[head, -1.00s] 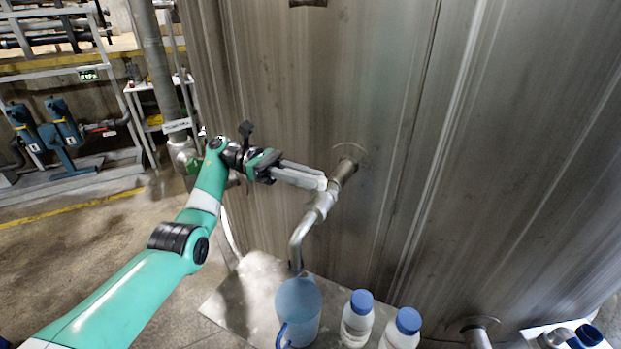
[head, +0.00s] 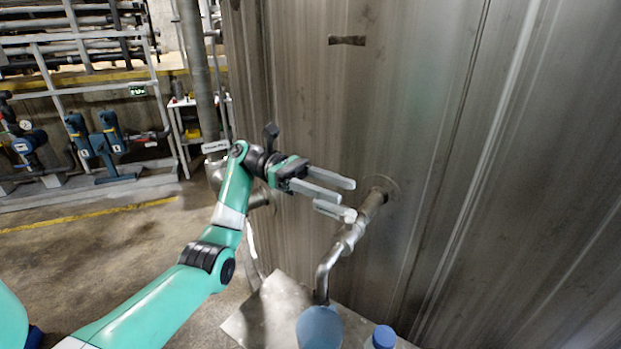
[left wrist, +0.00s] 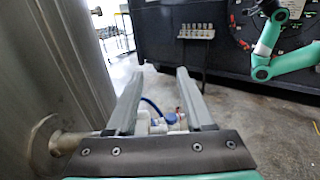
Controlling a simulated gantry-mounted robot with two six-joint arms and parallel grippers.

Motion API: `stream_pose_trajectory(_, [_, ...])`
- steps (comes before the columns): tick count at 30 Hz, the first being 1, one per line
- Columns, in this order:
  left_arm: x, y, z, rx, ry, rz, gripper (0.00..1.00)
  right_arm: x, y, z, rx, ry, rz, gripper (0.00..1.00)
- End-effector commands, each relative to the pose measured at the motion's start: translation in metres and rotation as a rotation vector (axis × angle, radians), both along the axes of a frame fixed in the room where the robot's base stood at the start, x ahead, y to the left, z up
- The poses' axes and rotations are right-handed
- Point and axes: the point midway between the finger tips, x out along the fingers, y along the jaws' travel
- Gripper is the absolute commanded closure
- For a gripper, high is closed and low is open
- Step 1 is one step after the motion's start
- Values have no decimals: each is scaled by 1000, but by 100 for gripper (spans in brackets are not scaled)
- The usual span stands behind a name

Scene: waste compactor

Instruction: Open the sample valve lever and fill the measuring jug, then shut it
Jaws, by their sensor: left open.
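My left gripper (head: 352,199) is open, its two grey fingers spread in front of the steel wall, just above the sample pipe (head: 350,238). The pipe comes out of the wall and bends down into a spout over the blue translucent measuring jug (head: 319,330). The jug is cut by the bottom edge of the head view. I cannot make out the valve lever apart from the lower finger and pipe fittings. In the left wrist view the fingers (left wrist: 157,84) are apart, with small blue and white items (left wrist: 165,122) showing low between them. My right gripper is not visible.
A metal shelf (head: 262,310) holds the jug; a blue-capped bottle (head: 383,338) stands beside it. The steel wall (head: 450,160) rises close behind the pipe. A vertical pipe (head: 197,80) stands left of the wall. Floor at left is open.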

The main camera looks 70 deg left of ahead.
Motion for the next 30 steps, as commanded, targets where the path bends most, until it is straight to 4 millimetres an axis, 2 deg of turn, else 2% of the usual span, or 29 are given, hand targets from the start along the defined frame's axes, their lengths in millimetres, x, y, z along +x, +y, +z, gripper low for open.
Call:
stream_pose_trajectory(1, [-6,-6,14,5,-4,1,48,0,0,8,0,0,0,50])
stream_pose_trajectory(3, [-14,-15,27,4,-3,1,48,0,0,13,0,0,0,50])
stream_pose_trajectory(16, [-67,-69,57,1,-1,1,48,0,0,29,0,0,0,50])
stream_pose_trajectory(21, [-74,-77,60,-1,1,-1,48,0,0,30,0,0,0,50])
stream_pose_trajectory(30, [-74,-77,60,-1,2,-1,48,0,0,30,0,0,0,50])
